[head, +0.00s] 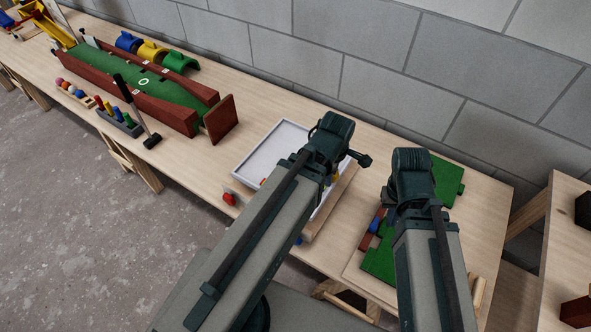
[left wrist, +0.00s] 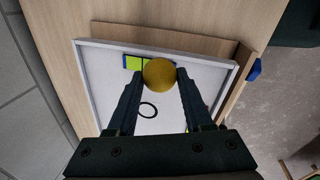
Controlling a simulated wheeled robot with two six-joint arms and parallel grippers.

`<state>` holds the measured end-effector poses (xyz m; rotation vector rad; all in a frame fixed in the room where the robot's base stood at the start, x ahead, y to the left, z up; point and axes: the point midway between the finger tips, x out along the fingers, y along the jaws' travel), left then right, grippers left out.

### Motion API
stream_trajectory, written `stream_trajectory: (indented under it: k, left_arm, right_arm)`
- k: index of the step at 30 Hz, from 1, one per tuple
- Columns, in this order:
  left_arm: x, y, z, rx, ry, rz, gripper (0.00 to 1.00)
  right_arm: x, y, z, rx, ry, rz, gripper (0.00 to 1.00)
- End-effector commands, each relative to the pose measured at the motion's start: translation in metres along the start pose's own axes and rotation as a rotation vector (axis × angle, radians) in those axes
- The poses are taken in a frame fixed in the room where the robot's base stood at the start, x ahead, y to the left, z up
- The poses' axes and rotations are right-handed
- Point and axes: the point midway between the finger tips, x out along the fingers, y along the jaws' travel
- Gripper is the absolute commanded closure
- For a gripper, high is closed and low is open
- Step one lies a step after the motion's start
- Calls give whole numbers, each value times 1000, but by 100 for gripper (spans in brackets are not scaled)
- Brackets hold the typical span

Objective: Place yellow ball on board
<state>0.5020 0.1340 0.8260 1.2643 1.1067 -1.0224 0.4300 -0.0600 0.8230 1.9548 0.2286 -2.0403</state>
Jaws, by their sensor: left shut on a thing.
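The yellow ball (left wrist: 159,72) is between the fingertips of my left gripper (left wrist: 160,80), which is shut on it. In the left wrist view it appears over a white, raised-rim board (left wrist: 115,74). A black ring (left wrist: 148,110) and a green-and-blue piece (left wrist: 133,63) show on the board, the piece partly behind the ball. Whether the ball touches the board I cannot tell. In the head view my left arm covers much of the white board (head: 262,149). My right gripper (head: 388,205) is over the green pieces on the right; its fingers are not clear.
Green interlocking pieces (head: 447,182) lie right of the white board. A red knob (head: 229,199) is near the table's front edge. A long green-floored trough (head: 130,78), a mallet (head: 150,140) and a peg rack (head: 120,122) stand left. A block wall (head: 330,50) runs behind.

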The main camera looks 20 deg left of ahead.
Motion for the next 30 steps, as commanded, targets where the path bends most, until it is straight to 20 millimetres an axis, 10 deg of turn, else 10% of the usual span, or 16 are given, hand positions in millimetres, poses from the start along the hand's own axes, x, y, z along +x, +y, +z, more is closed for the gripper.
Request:
stream_trajectory:
  k: [10, 30]
  left_arm:
    - [7, 0, 6, -7, 2, 3, 100]
    - [31, 50, -120, -5, 1, 2, 100]
  right_arm:
    - [7, -1, 0, 0, 0, 0, 100]
    - [19, -2, -1, 0, 0, 0, 100]
